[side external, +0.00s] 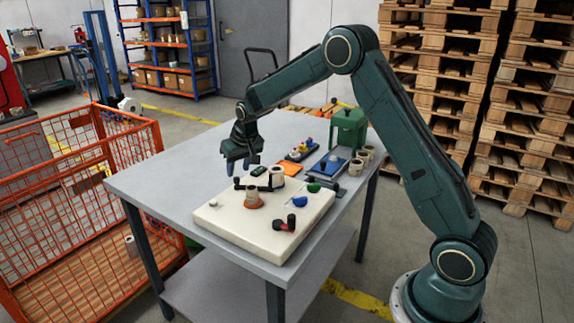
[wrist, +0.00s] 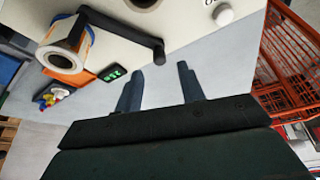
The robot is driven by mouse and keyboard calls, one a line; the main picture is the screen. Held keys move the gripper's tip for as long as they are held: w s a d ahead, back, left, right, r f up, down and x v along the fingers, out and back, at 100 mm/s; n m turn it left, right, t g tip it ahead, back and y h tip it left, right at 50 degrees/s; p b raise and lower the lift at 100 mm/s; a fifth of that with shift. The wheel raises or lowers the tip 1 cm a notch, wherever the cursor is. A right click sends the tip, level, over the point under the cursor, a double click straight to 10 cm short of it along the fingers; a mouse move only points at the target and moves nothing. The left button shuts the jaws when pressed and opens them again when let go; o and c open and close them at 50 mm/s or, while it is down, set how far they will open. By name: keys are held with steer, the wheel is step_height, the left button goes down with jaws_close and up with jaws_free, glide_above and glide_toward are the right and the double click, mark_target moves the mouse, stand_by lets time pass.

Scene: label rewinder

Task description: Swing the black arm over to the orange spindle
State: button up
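The black arm (wrist: 120,32) is a dark bar on the cream board. One end is beside the back paper roll (side external: 277,176), which also shows in the wrist view (wrist: 63,48). Its other end has an upright black knob (wrist: 158,50), seen at the left in the side view (side external: 238,184). The orange spindle (side external: 254,206) shows as an orange base under the front roll (side external: 252,195); the bar's knob end is apart from it. My gripper (side external: 243,165) is open and empty above the table behind the knob. In the wrist view its fingers (wrist: 160,70) are spread, apart from the knob.
The cream board (side external: 225,222) carries a white button (side external: 213,203), blue pieces and black-red parts. A green display (wrist: 112,74) and an orange sheet (side external: 291,169) lie behind it. A green machine (side external: 349,129) stands at the back right. An orange mesh cage (side external: 80,180) is left.

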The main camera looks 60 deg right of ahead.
mark_target(238, 178)
steer(key=shift+x, duration=2)
jaws_close()
